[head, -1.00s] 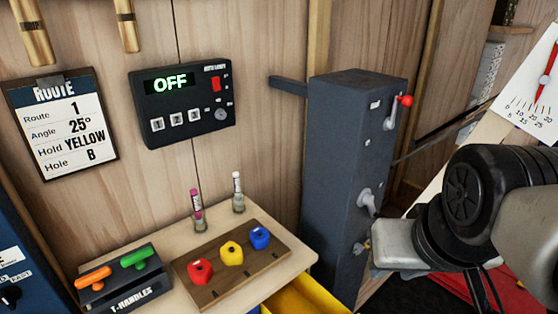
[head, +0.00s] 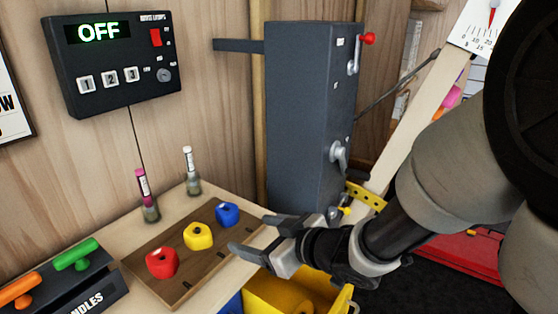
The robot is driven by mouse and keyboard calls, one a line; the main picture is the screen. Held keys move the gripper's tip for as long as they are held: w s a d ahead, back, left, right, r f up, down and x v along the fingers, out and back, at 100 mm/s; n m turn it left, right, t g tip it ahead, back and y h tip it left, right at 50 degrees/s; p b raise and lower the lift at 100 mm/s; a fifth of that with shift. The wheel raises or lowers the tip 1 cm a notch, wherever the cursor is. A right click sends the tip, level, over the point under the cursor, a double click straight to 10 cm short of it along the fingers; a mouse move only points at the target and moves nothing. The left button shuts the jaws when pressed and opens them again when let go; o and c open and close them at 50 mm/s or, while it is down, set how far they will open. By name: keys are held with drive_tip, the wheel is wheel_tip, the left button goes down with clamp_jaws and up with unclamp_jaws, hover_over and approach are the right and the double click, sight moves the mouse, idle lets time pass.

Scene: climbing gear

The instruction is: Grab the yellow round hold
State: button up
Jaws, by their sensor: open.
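The yellow round hold (head: 198,236) sits on a dark wooden board (head: 184,290), between a red hold (head: 162,263) and a blue hold (head: 227,214). The board lies on a light wooden table. My gripper (head: 252,234) is open and empty. Its fingers point left, over the right side of the board, to the right of the yellow hold and apart from it in the picture. The holds are in plain view; nothing covers the yellow one.
Two small bottles (head: 192,172) stand behind the board. The T-handle block (head: 75,295) is at the left. A yellow bin (head: 290,296) is below the table edge under my gripper. A grey metal column (head: 308,120) with levers stands behind.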

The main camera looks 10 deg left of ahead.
drive_tip(key=s+a+f+y, duration=0.1)
drive_tip(key=a+f, duration=0.1)
drive_tip(key=b, duration=0.3)
approach(205, 236)
drive_tip(key=shift+n+g, duration=0.3)
drive_tip(key=shift+g, duration=0.1)
drive_tip(key=x, duration=0.5)
drive_tip(key=shift+w+r, duration=0.4)
drive_tip(key=shift+w, duration=0.05)
drive_tip(key=shift+s+f+b+x, duration=0.15)
drive_tip(key=shift+b+x, duration=0.25)
drive_tip(key=shift+x, duration=1.05)
drive_tip(key=shift+s+f+b+x, duration=0.1)
drive_tip(key=shift+b+x, duration=0.3)
drive_tip(key=shift+x, duration=1.05)
drive_tip(key=shift+c, duration=0.4)
drive_tip(key=c, duration=1.2)
drive_tip(key=shift+r, duration=0.1)
